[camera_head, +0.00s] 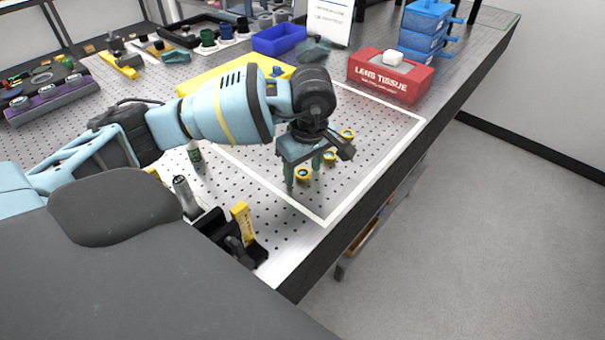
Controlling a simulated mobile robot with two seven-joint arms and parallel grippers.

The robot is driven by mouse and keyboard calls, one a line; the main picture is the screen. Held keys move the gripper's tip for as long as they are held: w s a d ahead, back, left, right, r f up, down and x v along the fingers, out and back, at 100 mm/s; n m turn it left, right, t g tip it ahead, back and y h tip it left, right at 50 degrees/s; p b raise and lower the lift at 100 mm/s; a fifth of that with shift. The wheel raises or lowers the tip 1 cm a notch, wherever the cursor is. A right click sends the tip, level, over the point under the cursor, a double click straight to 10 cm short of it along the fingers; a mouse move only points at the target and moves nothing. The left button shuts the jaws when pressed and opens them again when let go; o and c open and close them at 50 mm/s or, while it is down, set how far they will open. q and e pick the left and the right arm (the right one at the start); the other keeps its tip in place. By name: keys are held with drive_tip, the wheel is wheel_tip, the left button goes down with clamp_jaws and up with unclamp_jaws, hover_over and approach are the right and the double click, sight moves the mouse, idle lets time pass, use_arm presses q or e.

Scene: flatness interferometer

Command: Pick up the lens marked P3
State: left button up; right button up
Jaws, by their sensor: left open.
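Three small yellow-rimmed lenses lie in a row on the perforated bench top, inside a white outlined area: a near one (303,176), a middle one (330,156) and a far one (347,134). Their markings are too small to read, so I cannot tell which is P3. My left gripper (303,173) points down over the near end of the row. It is open, with its greenish fingers on either side of the near lens in the picture. Whether they touch it or reach its height is unclear. My right gripper is not in view.
A red lens tissue box (390,84) and blue stacked drawers (425,35) stand at the back right. A blue bin (279,40) is at the back. A small bottle (195,152) stands left of the outlined area. The bench edge and open floor lie right.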

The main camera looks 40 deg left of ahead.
sight(304, 173)
use_arm(q)
drive_tip(key=shift+c, duration=0.3)
drive_tip(key=c, duration=1)
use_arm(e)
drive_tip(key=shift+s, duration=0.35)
use_arm(q)
drive_tip(key=shift+r, duration=0.1)
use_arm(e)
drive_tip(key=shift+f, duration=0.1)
use_arm(q)
wheel_tip(304, 173, up, 10)
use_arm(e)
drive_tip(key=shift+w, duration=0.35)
